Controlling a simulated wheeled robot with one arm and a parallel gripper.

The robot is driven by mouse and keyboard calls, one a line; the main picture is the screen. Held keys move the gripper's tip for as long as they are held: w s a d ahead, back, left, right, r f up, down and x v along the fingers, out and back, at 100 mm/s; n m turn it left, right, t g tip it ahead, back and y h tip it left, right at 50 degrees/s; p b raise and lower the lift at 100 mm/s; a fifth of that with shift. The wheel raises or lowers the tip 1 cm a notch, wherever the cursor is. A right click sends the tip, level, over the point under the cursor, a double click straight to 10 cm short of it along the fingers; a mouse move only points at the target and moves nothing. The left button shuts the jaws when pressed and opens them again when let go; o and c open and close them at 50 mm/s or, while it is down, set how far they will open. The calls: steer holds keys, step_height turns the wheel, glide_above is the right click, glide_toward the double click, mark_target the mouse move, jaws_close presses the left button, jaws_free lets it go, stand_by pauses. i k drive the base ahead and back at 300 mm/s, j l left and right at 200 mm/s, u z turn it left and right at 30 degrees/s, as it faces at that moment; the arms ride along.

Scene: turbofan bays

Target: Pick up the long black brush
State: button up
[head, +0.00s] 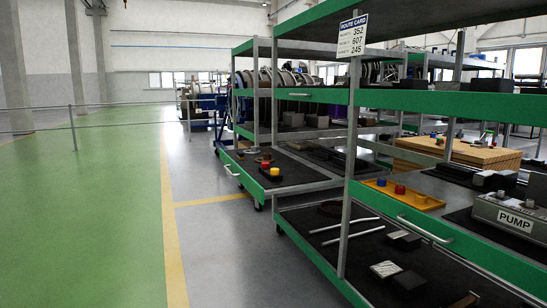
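I cannot make out a long black brush with certainty in the head view. Several dark items lie on the shelves of the green-edged carts, too small and dim to identify. A long dark shape (345,160) lies on the far cart's side of the shelving, and I cannot tell what it is. My gripper is not in view.
The near cart (440,102) holds a yellow tray (425,204), a grey pump box (510,215) and metal rods (343,225). A route card (352,36) hangs on its post. The far cart (240,175) stands behind. The green floor (85,220) at left is clear, with a railing (74,128) beyond.

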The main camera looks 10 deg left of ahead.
mark_target(240, 155)
steer(key=i+j, duration=0.25)
steer(key=i+j+z, duration=0.1)
steer(key=i+j, duration=0.15)
steer(key=j, duration=0.25)
steer(key=i+j+z, duration=0.1)
steer(key=i+j, duration=0.15)
steer(key=j, duration=0.15)
